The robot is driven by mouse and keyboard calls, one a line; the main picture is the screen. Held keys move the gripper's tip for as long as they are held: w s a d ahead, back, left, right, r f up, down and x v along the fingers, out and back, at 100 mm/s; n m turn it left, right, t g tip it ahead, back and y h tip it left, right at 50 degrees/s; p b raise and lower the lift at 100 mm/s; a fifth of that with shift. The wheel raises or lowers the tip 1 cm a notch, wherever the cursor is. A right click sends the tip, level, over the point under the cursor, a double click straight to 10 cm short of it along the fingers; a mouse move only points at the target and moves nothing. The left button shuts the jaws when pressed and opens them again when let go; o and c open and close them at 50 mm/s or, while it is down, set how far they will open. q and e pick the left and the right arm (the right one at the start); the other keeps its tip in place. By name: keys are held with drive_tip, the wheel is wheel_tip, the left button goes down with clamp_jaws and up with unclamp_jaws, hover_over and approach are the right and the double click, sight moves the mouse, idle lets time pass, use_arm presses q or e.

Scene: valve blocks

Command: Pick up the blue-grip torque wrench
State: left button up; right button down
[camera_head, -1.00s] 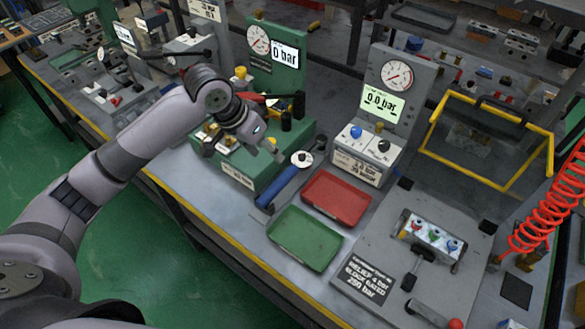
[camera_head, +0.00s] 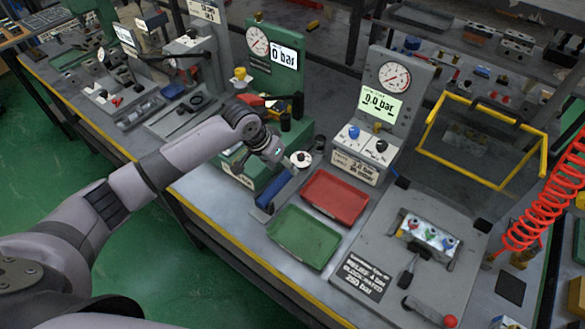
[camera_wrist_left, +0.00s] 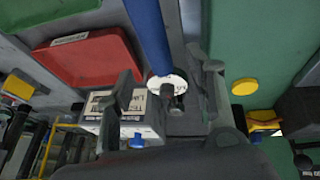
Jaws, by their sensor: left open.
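The torque wrench has a blue grip (camera_head: 273,190) and a round white dial (camera_head: 301,159). It lies between the green test bench and the trays in the head view. In the left wrist view the blue grip (camera_wrist_left: 148,32) runs up to the top edge, and the dial (camera_wrist_left: 160,83) is near the centre. My left gripper (camera_head: 284,161) is open and empty, above the wrench close to its dial end. In the wrist view its fingers (camera_wrist_left: 165,72) stand on either side of the wrench. Contact cannot be told. My right gripper is not in view.
A red tray (camera_head: 335,198) and a green tray (camera_head: 304,237) lie right of the wrench. A green gauge stand (camera_head: 274,60) and a grey gauge stand (camera_head: 391,101) rise behind. A yellow frame (camera_head: 480,113) and red coiled hose (camera_head: 540,207) are at the right.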

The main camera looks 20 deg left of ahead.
use_arm(q)
drive_tip(key=p+x, duration=0.1)
drive_tip(key=x, duration=0.3)
drive_tip(key=shift+w+d+f, duration=0.1)
drive_tip(key=shift+f, duration=0.15)
clamp_jaws()
idle(0.4)
drive_tip(key=shift+r, duration=0.1)
